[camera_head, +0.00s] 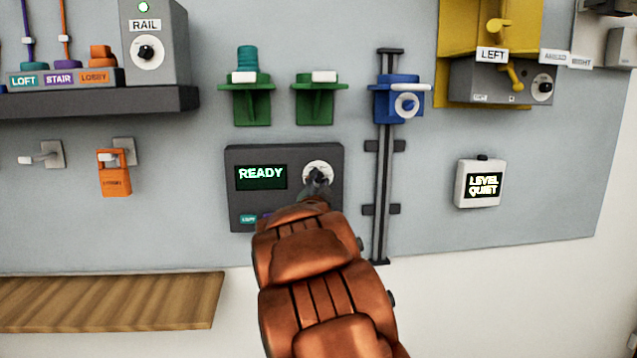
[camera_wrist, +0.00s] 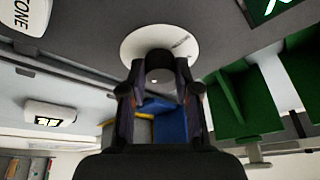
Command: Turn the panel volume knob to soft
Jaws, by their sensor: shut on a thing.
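The dark grey panel (camera_head: 240,205) is mounted on the wall, with a lit screen (camera_head: 261,176) reading READY. Its volume knob sits on a white round dial (camera_head: 318,168) at the panel's upper right, and my gripper (camera_head: 318,188) partly covers it. In the wrist view, my gripper (camera_wrist: 160,80) has its two fingers on either side of the dark round knob (camera_wrist: 159,76), in front of the white dial (camera_wrist: 135,40). The gripper is shut on the knob. The knob's pointer direction is hidden; the dial's small lettering is unreadable.
A white box (camera_head: 480,184) to the right reads LEVEL QUIET. A vertical rail (camera_head: 381,215) with a blue holder (camera_head: 392,108) stands close right of the panel. Green brackets (camera_head: 246,100) are above, and an orange tag (camera_head: 114,181) hangs at left. A wooden shelf (camera_head: 110,300) is lower left.

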